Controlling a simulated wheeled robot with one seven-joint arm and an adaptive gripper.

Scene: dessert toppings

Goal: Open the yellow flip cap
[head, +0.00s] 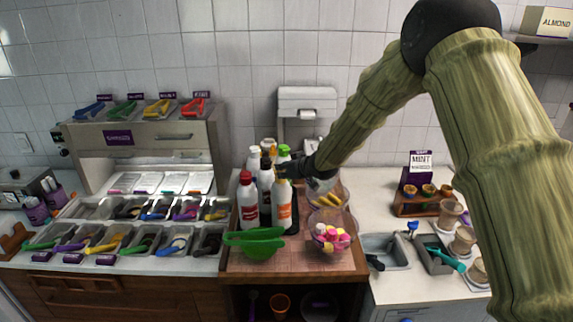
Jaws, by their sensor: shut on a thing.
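A white squeeze bottle with an orange label (283,207) stands upright at the front right of the bottle group. My gripper (281,172) comes in from the right at the top of this bottle and is shut on its yellow flip cap. The dark fingers hide most of the cap, so I cannot tell whether its lid is raised.
Beside it stand a red-capped white bottle (247,202), a dark bottle (266,195) and a green-capped bottle (284,152). Topping trays (140,210) fill the left.

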